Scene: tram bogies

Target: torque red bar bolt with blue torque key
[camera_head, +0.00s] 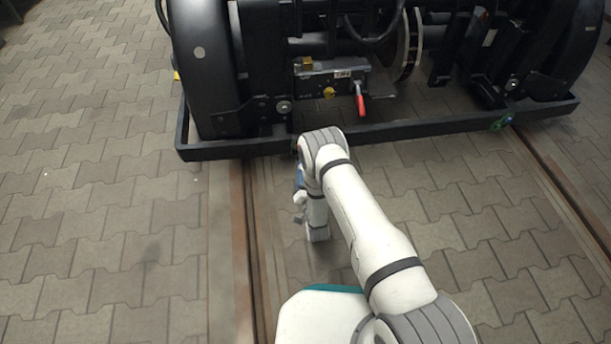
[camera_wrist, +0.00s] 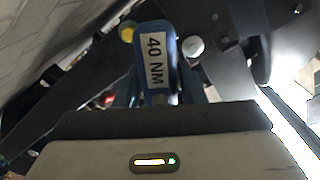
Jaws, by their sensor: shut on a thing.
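The blue torque key (camera_wrist: 157,75) with a white "40 NM" label is in the middle of the wrist view. My gripper (camera_wrist: 158,95) is shut on it. In the head view only a small blue patch of the key (camera_head: 299,177) shows beside my arm, in front of the bogie frame. A silver round bolt head (camera_wrist: 193,46) lies just right of the key in the wrist view, apart from it in the picture. I cannot tell whether it is the red bar bolt. The key's working end is hidden.
The black bogie (camera_head: 205,70) with its low front bar (camera_head: 420,128) stands ahead. A red lever (camera_head: 360,104) and a yellow knob (camera_head: 329,92) sit on a grey unit behind that bar. Rails (camera_head: 236,230) run through the paving. Open paving (camera_head: 100,230) lies on the left.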

